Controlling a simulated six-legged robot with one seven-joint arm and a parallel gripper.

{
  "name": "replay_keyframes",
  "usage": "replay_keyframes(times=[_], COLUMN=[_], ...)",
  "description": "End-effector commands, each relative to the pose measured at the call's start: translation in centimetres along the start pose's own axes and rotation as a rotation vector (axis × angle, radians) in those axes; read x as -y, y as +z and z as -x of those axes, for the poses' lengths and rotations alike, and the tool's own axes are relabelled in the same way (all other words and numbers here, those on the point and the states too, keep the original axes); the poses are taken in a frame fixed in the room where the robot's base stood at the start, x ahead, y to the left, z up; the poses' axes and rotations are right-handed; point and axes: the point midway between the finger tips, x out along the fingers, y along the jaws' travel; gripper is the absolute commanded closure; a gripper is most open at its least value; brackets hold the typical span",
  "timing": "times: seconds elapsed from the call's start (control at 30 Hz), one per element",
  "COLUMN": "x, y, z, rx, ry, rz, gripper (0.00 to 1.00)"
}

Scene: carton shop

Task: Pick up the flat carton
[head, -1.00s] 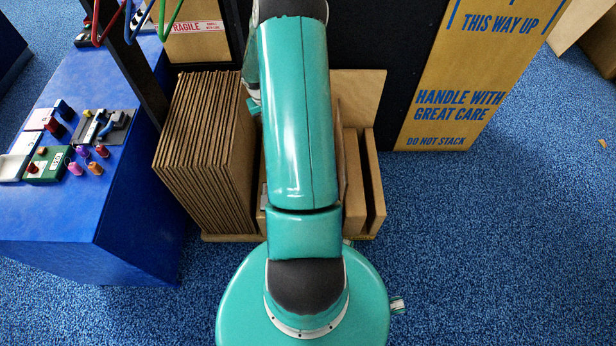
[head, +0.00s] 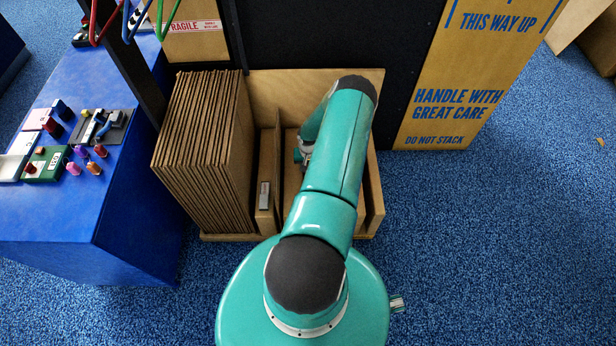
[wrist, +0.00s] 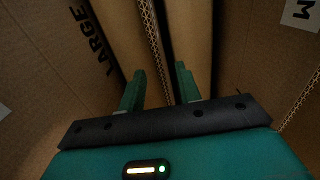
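In the wrist view, my gripper (wrist: 160,86) is open, its two green fingers pointing down into a narrow bay. The corrugated edge of a flat carton (wrist: 153,40) runs between the fingers, with visible space on both sides. Whether the finger tips reach past that edge is hard to tell. A brown face printed LARGE (wrist: 70,55) stands left of the fingers. A face with a white M label (wrist: 302,12) stands at right. In the head view, my arm leans over the right part of the wooden rack (head: 262,88) and hides the carton and fingertips.
Several flat cartons (head: 203,140) stand upright packed in the rack's left part. A blue bench (head: 125,225) with small items is at left. A dark panel (head: 310,40) stands behind the rack, and a large printed box (head: 455,125) at back right.

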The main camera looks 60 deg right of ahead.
Motion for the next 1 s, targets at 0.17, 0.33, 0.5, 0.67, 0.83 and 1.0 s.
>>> replay_keyframes(times=[0.17,0.33,0.5,0.67,0.83,1.0], x=[0.0,0.0,0.0,0.0,0.0,0.0], y=[0.0,0.1,0.2,0.2,0.1,0.1], z=[-2.1,-3.0,-5.1,-6.9,-7.6,-7.6], rx=[0.001,0.002,0.002,0.001,0.0,0.0], ry=[-0.001,0.0,-0.002,-0.001,0.0,0.0], rz=[-0.001,0.0,-0.002,-0.002,-0.001,0.0], gripper=[0.66,0.66,0.66,0.66,0.66,0.66])
